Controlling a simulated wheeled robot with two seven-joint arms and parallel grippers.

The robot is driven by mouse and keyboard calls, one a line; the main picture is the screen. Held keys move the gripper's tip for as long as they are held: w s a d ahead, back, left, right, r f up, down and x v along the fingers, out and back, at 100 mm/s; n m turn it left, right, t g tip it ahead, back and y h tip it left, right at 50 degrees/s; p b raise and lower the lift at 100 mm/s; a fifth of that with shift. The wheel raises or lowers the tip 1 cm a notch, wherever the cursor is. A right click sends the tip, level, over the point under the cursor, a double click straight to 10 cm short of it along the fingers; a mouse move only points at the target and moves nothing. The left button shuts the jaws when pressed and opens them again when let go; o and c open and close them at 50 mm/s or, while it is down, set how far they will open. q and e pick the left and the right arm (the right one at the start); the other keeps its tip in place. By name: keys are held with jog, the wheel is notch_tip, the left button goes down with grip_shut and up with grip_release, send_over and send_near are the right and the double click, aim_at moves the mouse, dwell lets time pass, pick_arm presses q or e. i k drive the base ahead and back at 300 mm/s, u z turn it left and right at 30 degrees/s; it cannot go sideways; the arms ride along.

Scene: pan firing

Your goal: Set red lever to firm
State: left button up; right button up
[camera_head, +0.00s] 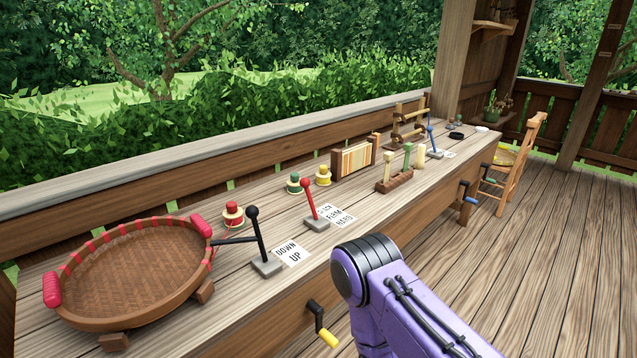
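The red lever (310,201) has a round red knob and stands on a small grey base on the long wooden bench. It tilts to the left and back in the picture. A white card (333,215) beside its base carries stacked words; the top one is partly hidden or too small to read, the middle reads FIRM and the lower one looks like HARD. The lever leans away from the card, and I cannot tell exactly which word it is set to. Neither of my grippers shows; only a purple arm link of mine rises in front of the bench.
A black lever (258,236) with a DOWN/UP card (290,253) and a round woven pan (135,272) stand left of the red lever. A yellow-handled crank (326,333) juts from the bench front.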

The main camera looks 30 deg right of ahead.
aim_at(305, 182)
jog(key=z, duration=2.55)
jog(key=i, duration=2.4)
jog(key=u, duration=1.8)
